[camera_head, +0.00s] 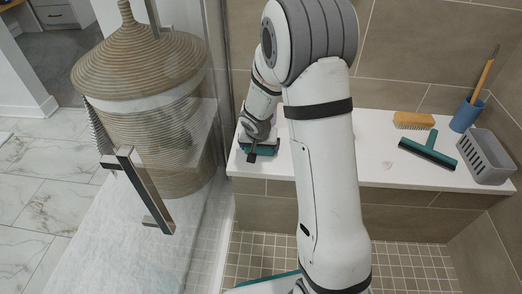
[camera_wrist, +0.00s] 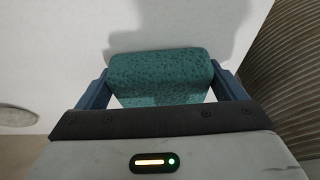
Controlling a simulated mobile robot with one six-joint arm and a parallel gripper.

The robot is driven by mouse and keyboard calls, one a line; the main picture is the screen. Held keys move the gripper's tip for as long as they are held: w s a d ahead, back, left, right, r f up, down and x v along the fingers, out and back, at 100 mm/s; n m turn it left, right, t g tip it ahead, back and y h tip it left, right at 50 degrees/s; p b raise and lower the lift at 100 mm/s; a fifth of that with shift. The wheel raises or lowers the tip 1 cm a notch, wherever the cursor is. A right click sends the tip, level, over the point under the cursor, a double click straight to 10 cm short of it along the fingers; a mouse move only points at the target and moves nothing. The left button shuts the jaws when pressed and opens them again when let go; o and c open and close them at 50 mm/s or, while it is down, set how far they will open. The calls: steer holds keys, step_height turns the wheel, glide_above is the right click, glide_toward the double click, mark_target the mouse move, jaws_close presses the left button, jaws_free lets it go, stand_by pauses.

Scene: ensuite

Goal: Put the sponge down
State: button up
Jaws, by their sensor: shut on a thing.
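The sponge (camera_wrist: 160,75) is a teal-green block with a speckled face. In the wrist view it sits between the two blue fingers of my gripper (camera_wrist: 163,88), which is shut on it. In the head view my gripper (camera_head: 260,148) is at the left end of the white bench top, with the teal sponge (camera_head: 262,150) at or just above the surface. I cannot tell whether the sponge touches the bench. My arm hides part of the bench middle.
The white bench (camera_head: 375,172) also holds a wooden brush (camera_head: 413,121), a teal squeegee (camera_head: 428,152), a blue cup (camera_head: 466,115) with a brush, and a grey basket (camera_head: 486,157). A glass panel with a metal handle (camera_head: 146,190) and a wicker basket (camera_head: 150,85) stand left.

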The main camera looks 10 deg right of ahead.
steer(key=o, duration=0.7)
steer(key=shift+f, duration=0.1)
steer(key=p+v, duration=0.5)
steer(key=v, duration=0.6)
steer(key=s+d+r+n+g, duration=0.1)
steer(key=s+r, duration=0.2)
steer(key=s, duration=0.4)
steer(key=s+r+n+g+y, duration=0.1)
steer(key=s+r, duration=0.3)
steer(key=s, duration=0.4)
steer(key=s+d+r+n+g, duration=0.1)
steer(key=s+r, duration=0.3)
steer(key=s, duration=0.4)
steer(key=shift+d+r+n, duration=0.2)
steer(key=shift+d+n, duration=0.1)
steer(key=shift+d, duration=0.05)
